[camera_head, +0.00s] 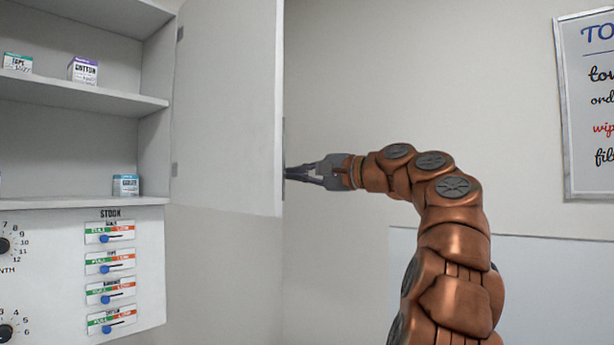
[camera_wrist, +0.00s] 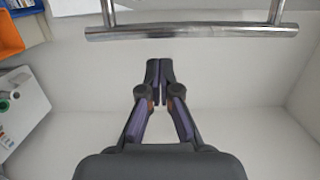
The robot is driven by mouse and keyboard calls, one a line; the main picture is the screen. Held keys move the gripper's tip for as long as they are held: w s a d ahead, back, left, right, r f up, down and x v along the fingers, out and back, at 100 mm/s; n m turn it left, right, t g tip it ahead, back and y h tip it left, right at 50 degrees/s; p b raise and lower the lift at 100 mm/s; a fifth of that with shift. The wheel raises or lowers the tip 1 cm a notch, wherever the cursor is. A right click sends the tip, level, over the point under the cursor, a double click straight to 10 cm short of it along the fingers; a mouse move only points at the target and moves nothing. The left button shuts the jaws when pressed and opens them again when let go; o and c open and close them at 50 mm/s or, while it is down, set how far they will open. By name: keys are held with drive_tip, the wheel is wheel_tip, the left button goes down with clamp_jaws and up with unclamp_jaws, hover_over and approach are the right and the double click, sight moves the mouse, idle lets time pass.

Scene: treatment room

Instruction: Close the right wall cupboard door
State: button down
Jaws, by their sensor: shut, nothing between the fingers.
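The right wall cupboard door (camera_head: 226,100) is a white panel standing open, swung out from the right side of the cupboard (camera_head: 155,110). My gripper (camera_head: 288,173) is beside the door's free edge, on its outer side. In the wrist view my gripper (camera_wrist: 160,66) has its fingers together with nothing between them. A shiny metal bar handle (camera_wrist: 190,32) lies across the top of that view, beyond the fingertips and apart from them. In the head view I cannot tell whether the fingertips touch the door.
Shelves hold a tape box (camera_head: 18,62), a cotton box (camera_head: 83,71) and a small container (camera_head: 126,185). A stock panel (camera_head: 110,270) with several sliders is below. A sign (camera_head: 590,105) hangs on the right wall. The wall between door and sign is bare.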

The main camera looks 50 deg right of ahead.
drive_tip(key=shift+s+a+f, duration=0.1)
drive_tip(key=shift+s+a, duration=0.15)
drive_tip(key=shift+a, duration=0.3)
drive_tip(key=shift+s+a, duration=0.2)
drive_tip(key=shift+a, duration=0.35)
drive_tip(key=shift+a, duration=0.1)
drive_tip(key=shift+a, duration=0.1)
